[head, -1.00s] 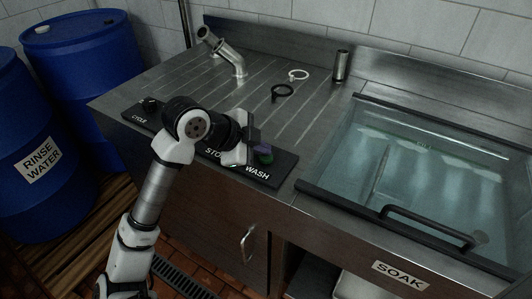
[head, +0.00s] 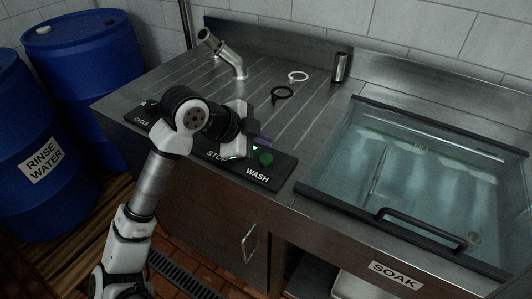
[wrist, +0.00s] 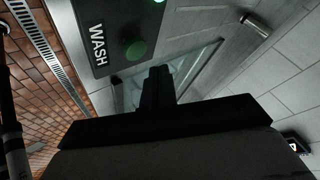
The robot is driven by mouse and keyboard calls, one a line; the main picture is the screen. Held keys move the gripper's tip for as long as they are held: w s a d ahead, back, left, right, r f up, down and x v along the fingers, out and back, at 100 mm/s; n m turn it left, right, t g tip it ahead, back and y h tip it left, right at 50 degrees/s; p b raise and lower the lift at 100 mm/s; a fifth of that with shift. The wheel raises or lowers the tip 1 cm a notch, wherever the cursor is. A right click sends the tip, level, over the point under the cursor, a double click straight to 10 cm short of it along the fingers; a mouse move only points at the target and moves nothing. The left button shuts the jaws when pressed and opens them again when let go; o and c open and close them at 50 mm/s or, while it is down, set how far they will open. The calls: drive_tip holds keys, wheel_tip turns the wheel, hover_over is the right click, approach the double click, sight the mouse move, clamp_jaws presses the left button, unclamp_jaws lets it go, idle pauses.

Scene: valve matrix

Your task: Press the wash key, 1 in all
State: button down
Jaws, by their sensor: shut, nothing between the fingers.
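The wash key (head: 265,158) is a round green button on the black control panel (head: 285,172), above the white WASH lettering. In the wrist view, the green key (wrist: 133,48) stands beside the WASH label. My gripper (head: 264,142) is shut and empty, just behind and above the key in the head view. Its closed fingers (wrist: 157,82) show apart from the key in the wrist view. A small bright green light (head: 255,148) glows on the panel near the key. The panel's middle part is partly hidden by my arm.
The lidded SOAK tank (head: 420,185) with a black handle lies to the right. A bent metal pipe (head: 225,55), a black ring (head: 282,92), a white ring (head: 298,76) and a metal cylinder (head: 340,67) stand or lie on the drainboard. Blue barrels (head: 85,70) stand at left.

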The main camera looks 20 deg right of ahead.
sight(261, 159)
wheel_tip(261, 159, up, 3)
drive_tip(key=shift+r+p, duration=0.2)
drive_tip(key=shift+p, duration=0.7)
drive_tip(key=shift+f, duration=0.1)
